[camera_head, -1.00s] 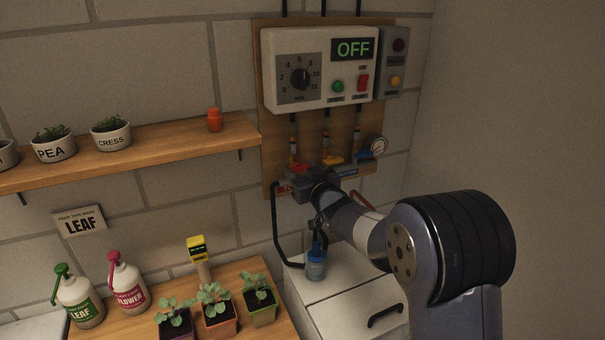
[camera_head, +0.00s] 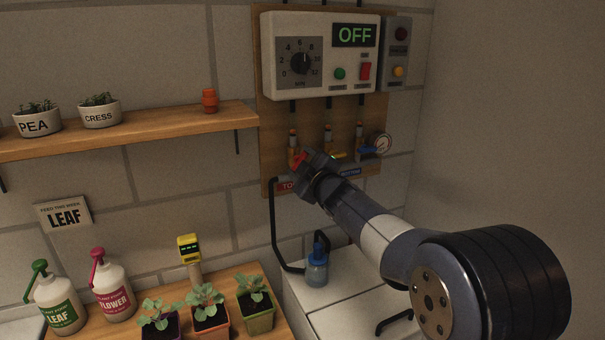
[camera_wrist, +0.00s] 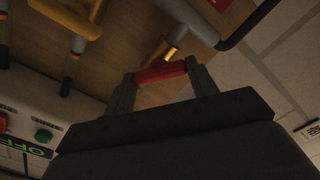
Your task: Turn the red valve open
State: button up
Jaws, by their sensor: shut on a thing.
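The red valve handle (camera_head: 298,159) is on the left pipe of the wooden panel, partly hidden by my gripper (camera_head: 306,161). In the wrist view the red handle (camera_wrist: 160,73) lies between the two fingers of my gripper (camera_wrist: 161,77), one at each end. The gripper is shut on it. A brass pipe piece (camera_wrist: 174,48) meets the handle. In the head view the handle looks tilted; its exact angle is hard to tell.
A yellow valve beside my gripper is mostly hidden. The control box (camera_head: 318,79) above shows OFF. A blue bottle (camera_head: 317,268) stands on the white cabinet (camera_head: 349,294) below.

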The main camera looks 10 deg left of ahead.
jog(key=shift+f+n+b, duration=0.1)
jog(key=shift+n+b, duration=1.55)
jog(key=shift+n, duration=2.05)
jog(key=o, duration=1)
jog(key=b+v, duration=0.2)
jog(key=v, duration=0.8)
jog(key=shift+s+d, duration=0.2)
jog(key=shift+s, duration=0.15)
